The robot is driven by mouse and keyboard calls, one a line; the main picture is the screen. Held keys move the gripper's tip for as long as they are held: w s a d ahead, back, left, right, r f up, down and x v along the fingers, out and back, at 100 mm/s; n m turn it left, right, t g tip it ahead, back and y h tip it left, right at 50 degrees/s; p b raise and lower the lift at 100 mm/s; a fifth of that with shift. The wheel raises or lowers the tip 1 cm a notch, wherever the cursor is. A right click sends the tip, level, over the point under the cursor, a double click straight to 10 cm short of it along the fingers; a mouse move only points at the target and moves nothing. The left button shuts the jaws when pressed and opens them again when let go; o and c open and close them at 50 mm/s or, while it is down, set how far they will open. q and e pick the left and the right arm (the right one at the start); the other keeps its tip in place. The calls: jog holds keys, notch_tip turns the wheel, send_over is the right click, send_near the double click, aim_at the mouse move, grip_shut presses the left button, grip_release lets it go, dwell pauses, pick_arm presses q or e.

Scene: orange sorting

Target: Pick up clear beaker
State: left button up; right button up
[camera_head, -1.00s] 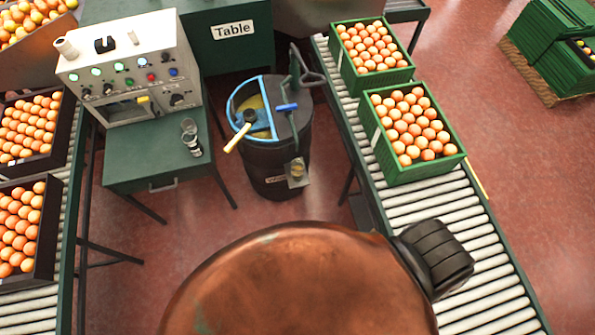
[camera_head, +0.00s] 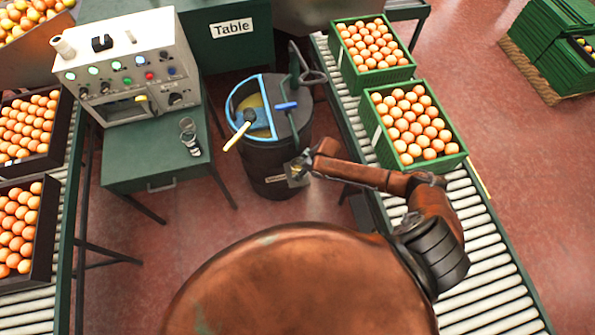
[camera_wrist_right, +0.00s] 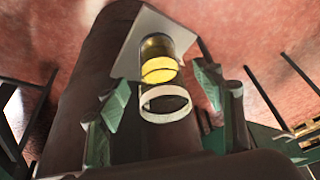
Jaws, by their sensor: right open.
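A clear beaker (camera_wrist_right: 165,104) with a pale rim and yellow contents shows in the right wrist view, in front of a flat light plate on the dark drum. My right gripper (camera_wrist_right: 162,88) is open, with its green fingers on either side of the beaker and gaps between. In the head view my right gripper (camera_head: 302,164) is at the small plate (camera_head: 292,181) on the drum's lower right side and hides most of what is there. Another clear glass vessel (camera_head: 187,127) stands on the green table. My left gripper is not in view.
The dark drum (camera_head: 268,160) has a blue-rimmed opening with a yellow handle (camera_head: 237,137) sticking out. The green table (camera_head: 150,168) carries a control box (camera_head: 130,70). The roller conveyor (camera_head: 440,210) with green orange crates (camera_head: 415,170) lies right, close to my right arm.

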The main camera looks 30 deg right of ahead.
jog(key=b+x, duration=0.1)
jog(key=x, duration=0.4)
jog(key=shift+w+a+f+b, duration=0.1)
jog(key=shift+w+f+b, duration=0.1)
jog(key=shift+w+b, duration=0.1)
jog(key=shift+c, duration=0.7)
jog(key=shift+r, duration=0.1)
jog(key=c, duration=1.3)
jog(key=shift+c, duration=0.2)
